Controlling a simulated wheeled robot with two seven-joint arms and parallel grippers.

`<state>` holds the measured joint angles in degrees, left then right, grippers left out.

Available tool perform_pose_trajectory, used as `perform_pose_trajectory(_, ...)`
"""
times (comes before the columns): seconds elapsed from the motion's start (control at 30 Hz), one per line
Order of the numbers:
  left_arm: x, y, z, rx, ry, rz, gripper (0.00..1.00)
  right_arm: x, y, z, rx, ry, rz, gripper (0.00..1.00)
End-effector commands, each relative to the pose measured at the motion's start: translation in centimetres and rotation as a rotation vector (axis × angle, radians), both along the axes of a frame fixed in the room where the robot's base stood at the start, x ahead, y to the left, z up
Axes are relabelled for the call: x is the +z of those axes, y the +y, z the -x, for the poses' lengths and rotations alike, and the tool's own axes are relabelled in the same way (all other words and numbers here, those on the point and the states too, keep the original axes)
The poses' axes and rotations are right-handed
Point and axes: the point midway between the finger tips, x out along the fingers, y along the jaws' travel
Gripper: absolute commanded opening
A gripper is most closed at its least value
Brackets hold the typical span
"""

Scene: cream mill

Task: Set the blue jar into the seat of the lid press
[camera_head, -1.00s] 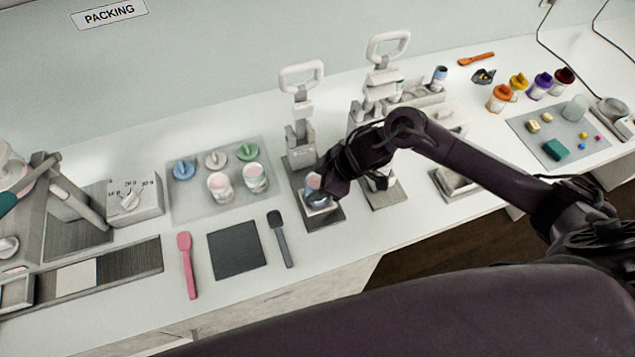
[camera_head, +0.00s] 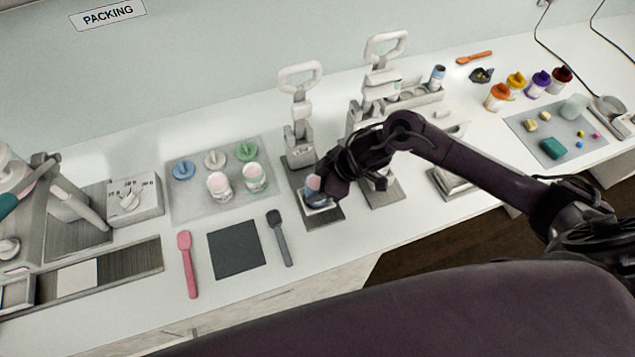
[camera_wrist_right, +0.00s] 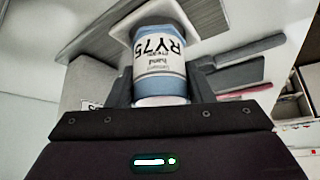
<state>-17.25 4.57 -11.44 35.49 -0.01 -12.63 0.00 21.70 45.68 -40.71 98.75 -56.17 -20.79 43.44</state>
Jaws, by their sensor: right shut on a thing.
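The blue jar (camera_head: 313,184) is in the grasp of my right gripper (camera_head: 324,187), at the front of the left lid press (camera_head: 299,130). In the right wrist view the jar (camera_wrist_right: 160,62) shows a white label and a blue band, between the two dark fingers of the gripper (camera_wrist_right: 161,88). The jar is over the pale seat (camera_head: 320,205) on the press's dark base. The seat (camera_wrist_right: 190,18) also shows past the jar's far end in the wrist view. I cannot tell whether the jar touches it. My left gripper is not in view.
A second press (camera_head: 381,85) stands close on the right, behind my right arm. A grey tray (camera_head: 185,205) on the left holds two jars and several coloured lids. A grey spatula (camera_head: 279,238) and a dark mat (camera_head: 237,250) lie in front on the left.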

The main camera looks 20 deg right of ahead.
Motion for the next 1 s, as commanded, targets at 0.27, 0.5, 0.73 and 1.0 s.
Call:
perform_pose_trajectory(0.27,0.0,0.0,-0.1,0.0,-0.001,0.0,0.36,0.0,0.0,0.0,0.0,0.0,-0.001,0.23)
perform_pose_trajectory(0.5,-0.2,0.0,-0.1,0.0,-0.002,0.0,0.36,-0.6,0.0,0.0,0.0,0.0,0.0,0.23)
perform_pose_trajectory(0.73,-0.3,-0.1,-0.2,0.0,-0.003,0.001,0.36,-1.0,0.0,0.0,0.0,0.0,0.0,0.23)
perform_pose_trajectory(1.0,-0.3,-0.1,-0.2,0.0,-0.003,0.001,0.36,-1.0,0.0,-0.1,0.0,0.0,-0.001,0.23)
